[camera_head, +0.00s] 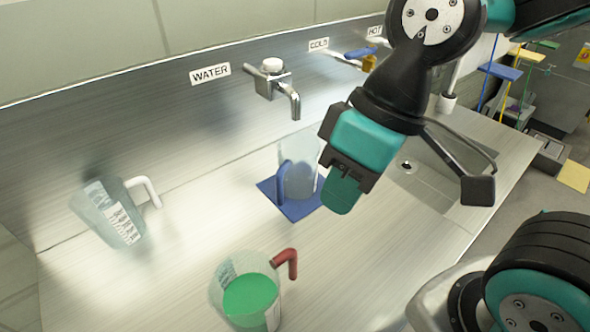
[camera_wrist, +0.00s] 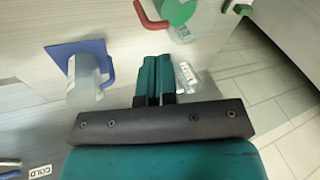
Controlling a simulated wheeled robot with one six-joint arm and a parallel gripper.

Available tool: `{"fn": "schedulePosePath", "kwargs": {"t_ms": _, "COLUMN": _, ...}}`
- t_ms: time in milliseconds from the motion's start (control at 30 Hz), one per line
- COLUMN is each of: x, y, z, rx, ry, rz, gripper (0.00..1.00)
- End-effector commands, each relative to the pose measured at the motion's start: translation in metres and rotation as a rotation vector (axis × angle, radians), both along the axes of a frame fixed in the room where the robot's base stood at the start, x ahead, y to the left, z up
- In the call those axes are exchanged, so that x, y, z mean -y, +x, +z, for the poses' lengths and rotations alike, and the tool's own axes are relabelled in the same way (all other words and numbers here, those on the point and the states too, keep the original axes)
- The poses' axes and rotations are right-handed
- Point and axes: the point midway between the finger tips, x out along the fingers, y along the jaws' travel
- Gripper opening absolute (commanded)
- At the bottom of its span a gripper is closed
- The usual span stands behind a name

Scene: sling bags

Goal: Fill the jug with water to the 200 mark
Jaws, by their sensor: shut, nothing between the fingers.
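A clear jug with a blue handle (camera_head: 301,170) stands upright on a blue mat (camera_head: 299,210), below and near the spout of the tap marked WATER (camera_head: 292,98). I see no stream from the spout, and I cannot read the jug's level or scale. My gripper (camera_head: 343,197) is shut and empty, just right of that jug in the head view, overlapping the mat's right side. In the wrist view its closed fingers (camera_wrist: 154,62) point away from the camera, beside the blue-handled jug (camera_wrist: 87,78) and the mat (camera_wrist: 60,62).
A clear jug with a white handle (camera_head: 113,218) stands at left. A red-handled jug (camera_head: 245,293) with green contents stands in front. Taps marked COLD (camera_head: 319,45) and HOT (camera_head: 374,31) are further right. A sink (camera_head: 410,180) lies behind my gripper.

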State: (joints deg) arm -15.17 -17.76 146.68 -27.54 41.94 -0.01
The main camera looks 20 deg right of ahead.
Motion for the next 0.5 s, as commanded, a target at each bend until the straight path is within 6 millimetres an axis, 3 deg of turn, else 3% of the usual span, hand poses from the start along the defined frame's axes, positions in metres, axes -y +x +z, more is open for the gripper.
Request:
{"fn": "schedulePosePath", "kwargs": {"t_ms": 267, "x": -0.002, "y": 0.011, "z": 0.010, "rx": 0.026, "ry": 0.009, "rz": 0.013, "gripper": 0.00}}
{"fn": "schedulePosePath", "kwargs": {"t_ms": 367, "x": -0.005, "y": 0.033, "z": 0.028, "rx": 0.081, "ry": 0.022, "rz": 0.043, "gripper": 0.00}}
{"fn": "schedulePosePath", "kwargs": {"t_ms": 500, "x": -0.010, "y": 0.087, "z": 0.062, "rx": 0.222, "ry": 0.041, "rz": 0.119, "gripper": 0.00}}
